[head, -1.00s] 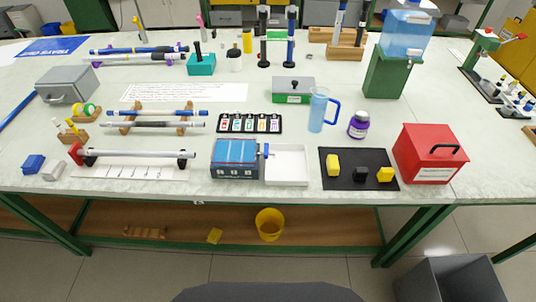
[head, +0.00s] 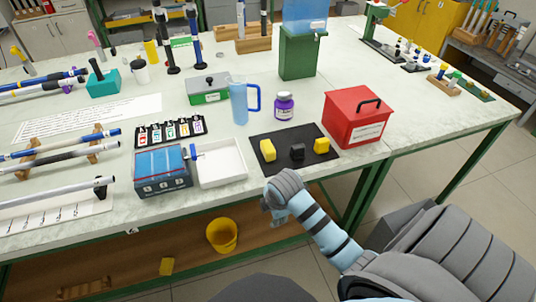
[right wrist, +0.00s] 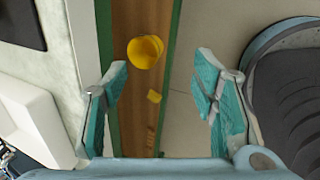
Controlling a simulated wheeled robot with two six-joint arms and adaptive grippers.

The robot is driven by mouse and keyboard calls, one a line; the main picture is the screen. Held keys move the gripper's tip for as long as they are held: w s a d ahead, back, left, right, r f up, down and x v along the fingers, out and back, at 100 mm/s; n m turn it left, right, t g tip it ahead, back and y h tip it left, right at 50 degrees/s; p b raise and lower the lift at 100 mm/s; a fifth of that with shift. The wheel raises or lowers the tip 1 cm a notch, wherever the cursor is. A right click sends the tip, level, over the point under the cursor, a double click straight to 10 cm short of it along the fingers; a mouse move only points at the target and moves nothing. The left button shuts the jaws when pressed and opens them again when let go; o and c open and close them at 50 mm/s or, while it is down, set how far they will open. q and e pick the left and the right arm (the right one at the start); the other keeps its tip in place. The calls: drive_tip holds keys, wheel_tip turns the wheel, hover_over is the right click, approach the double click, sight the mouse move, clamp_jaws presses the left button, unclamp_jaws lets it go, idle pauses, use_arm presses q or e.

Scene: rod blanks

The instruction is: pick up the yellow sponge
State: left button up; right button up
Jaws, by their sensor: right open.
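In the right wrist view the sponge (right wrist: 154,96) shows small and far off between my fingers. My left gripper is out of view.
A black mat (head: 283,158) with two yellow blocks and a black one lies near the table edge. A white tray (head: 221,178) and red box (head: 357,116) flank it.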

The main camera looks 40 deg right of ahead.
wheel_tip(320, 180, up, 4)
drive_tip(key=w+n, duration=0.1)
drive_tip(key=n, duration=1.6)
approach(268, 146)
drive_tip(key=shift+t, duration=0.3)
drive_tip(key=b+x, duration=0.1)
drive_tip(key=x, duration=0.1)
drive_tip(key=b+x, duration=0.1)
drive_tip(key=x, duration=0.2)
drive_tip(key=s+b+x, duration=0.1)
drive_tip(key=x, duration=0.2)
drive_tip(key=shift+w+f+b, duration=0.1)
drive_tip(key=shift+f+b, duration=0.2)
drive_tip(key=shift+b, duration=0.1)
drive_tip(key=shift+w+d+f, duration=0.1)
drive_tip(key=shift+w+f, duration=0.15)
drive_tip(key=shift+f, duration=0.1)
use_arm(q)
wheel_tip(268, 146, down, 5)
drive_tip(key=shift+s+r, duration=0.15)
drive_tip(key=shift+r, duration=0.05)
use_arm(e)
drive_tip(key=c, duration=1)
